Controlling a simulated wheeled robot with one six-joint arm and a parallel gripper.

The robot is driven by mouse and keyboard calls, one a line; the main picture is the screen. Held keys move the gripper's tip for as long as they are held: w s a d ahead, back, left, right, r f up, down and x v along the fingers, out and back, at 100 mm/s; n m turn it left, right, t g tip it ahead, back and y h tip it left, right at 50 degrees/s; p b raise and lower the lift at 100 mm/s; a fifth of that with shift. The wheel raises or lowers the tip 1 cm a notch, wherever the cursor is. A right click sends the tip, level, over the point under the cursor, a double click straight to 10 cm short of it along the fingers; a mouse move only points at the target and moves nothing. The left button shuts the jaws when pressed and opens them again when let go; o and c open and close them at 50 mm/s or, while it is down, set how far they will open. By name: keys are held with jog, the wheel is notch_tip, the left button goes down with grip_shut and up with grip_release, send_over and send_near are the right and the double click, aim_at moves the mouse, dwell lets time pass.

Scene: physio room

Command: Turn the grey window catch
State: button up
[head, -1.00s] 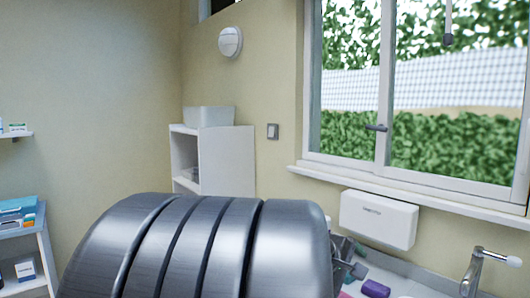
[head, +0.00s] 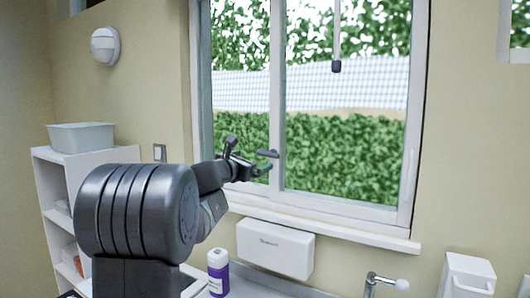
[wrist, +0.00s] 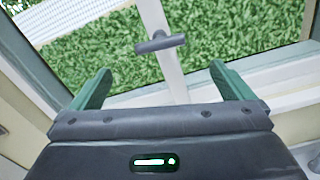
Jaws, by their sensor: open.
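The grey window catch (head: 268,153) sits on the middle upright of the window frame, with its handle lying about level. In the wrist view the catch (wrist: 160,43) lies ahead of my gripper (wrist: 160,85), centred between the two green-lined fingers but beyond their tips. My gripper (head: 249,156) is open and empty, just left of the catch in the head view. I cannot tell from the head view how large the gap is.
The window sill (head: 320,222) runs under the window, with a white dispenser (head: 275,249) below it. A purple-and-white bottle (head: 218,272) and a tap (head: 385,283) stand lower down. A white shelf (head: 55,190) with a grey bin (head: 81,137) is at left.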

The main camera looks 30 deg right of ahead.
aim_at(267, 155)
jog(key=p+x, duration=0.4)
jog(key=x, duration=0.7)
jog(key=shift+w, duration=0.1)
jog(key=shift+c, duration=0.2)
